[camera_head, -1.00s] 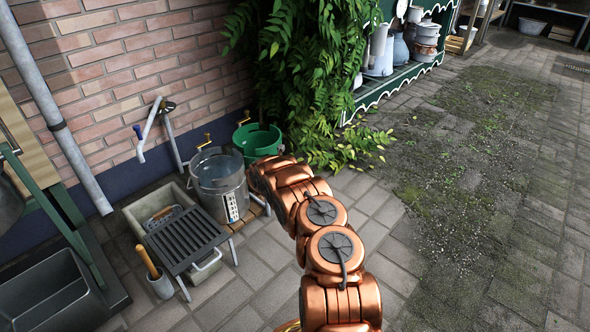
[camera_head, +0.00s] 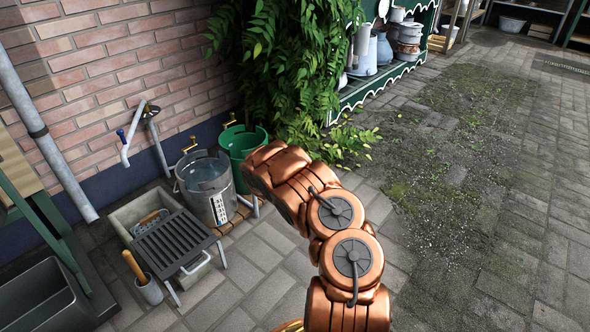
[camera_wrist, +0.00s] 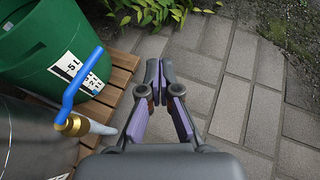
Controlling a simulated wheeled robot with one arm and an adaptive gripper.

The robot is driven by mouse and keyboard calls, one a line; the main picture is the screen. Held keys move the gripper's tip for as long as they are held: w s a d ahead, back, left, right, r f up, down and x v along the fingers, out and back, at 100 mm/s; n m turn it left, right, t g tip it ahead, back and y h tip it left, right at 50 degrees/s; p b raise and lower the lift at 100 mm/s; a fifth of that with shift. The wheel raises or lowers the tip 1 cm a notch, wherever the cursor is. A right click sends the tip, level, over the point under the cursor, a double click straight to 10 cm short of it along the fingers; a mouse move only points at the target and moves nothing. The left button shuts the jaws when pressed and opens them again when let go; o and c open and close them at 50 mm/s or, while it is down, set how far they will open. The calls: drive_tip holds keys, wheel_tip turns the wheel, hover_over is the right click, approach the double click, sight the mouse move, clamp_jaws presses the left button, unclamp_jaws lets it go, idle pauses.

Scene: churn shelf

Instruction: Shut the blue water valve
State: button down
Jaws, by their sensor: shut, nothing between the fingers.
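In the wrist view a valve with a bent blue lever (camera_wrist: 73,90) on a brass body (camera_wrist: 70,126) sits at the left, beside the steel pot's side (camera_wrist: 30,140). A pale, short piece extends from the brass; I cannot tell if it is spout or water. The lever points up and away. My gripper (camera_wrist: 158,72) is shut and empty, to the right of the lever and apart from it, over the paving. In the head view my own arm hides the gripper and this lever.
A green bucket (camera_head: 237,150) stands against the wall beside the steel pot (camera_head: 207,190), on wooden slats (camera_wrist: 122,75). A stone trough (camera_head: 125,217) with a black rack (camera_head: 172,238) is at the left. Leaves hang behind the bucket. Paving to the right is clear.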

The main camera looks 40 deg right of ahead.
drive_tip(key=shift+s+d+r+p, duration=0.1)
drive_tip(key=shift+s+r+p, duration=0.25)
drive_tip(key=shift+s, duration=0.5)
drive_tip(key=shift+s+d+r+p, duration=0.1)
drive_tip(key=shift+s+r, duration=0.35)
drive_tip(key=shift+s, duration=0.35)
